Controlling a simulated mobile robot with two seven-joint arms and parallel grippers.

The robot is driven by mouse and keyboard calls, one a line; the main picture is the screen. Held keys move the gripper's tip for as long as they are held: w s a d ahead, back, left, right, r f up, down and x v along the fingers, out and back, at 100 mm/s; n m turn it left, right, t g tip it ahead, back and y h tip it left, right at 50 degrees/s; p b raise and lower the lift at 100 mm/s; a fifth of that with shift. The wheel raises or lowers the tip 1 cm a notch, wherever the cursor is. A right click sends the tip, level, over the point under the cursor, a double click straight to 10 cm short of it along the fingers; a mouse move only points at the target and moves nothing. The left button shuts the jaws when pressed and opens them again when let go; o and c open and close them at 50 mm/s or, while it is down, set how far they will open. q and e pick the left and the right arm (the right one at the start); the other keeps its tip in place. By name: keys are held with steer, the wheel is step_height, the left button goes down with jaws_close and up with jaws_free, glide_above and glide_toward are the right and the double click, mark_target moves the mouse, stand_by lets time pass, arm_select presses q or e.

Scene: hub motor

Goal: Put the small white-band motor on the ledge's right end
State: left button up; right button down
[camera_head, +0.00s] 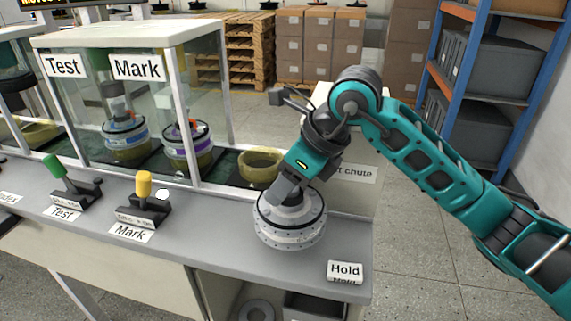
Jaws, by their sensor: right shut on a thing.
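The small white-band motor (291,226) is a squat grey-white drum with a dark line around it. It is upright at the right part of the grey ledge (225,236), left of the Hold label (345,271). I cannot tell whether its base touches the ledge or is just above it. My right gripper (288,194) reaches down from above and is shut on the motor's top. The fingertips are partly hidden by the gripper body. My left gripper is not in view.
A glazed enclosure with Test and Mark signs (136,67) stands behind the ledge, holding two other motors (187,146). An empty yellowish ring nest (260,168) is behind my gripper. Yellow (144,185) and green (53,166) levers stand left on the ledge. A chute sign (352,172) is behind.

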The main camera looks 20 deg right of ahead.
mark_target(286, 202)
steer(key=shift+f+b, duration=0.35)
steer(key=shift+f, duration=1.65)
steer(key=shift+f, duration=0.2)
steer(key=shift+c, duration=2.4)
jaws_free()
steer(key=shift+f, duration=0.1)
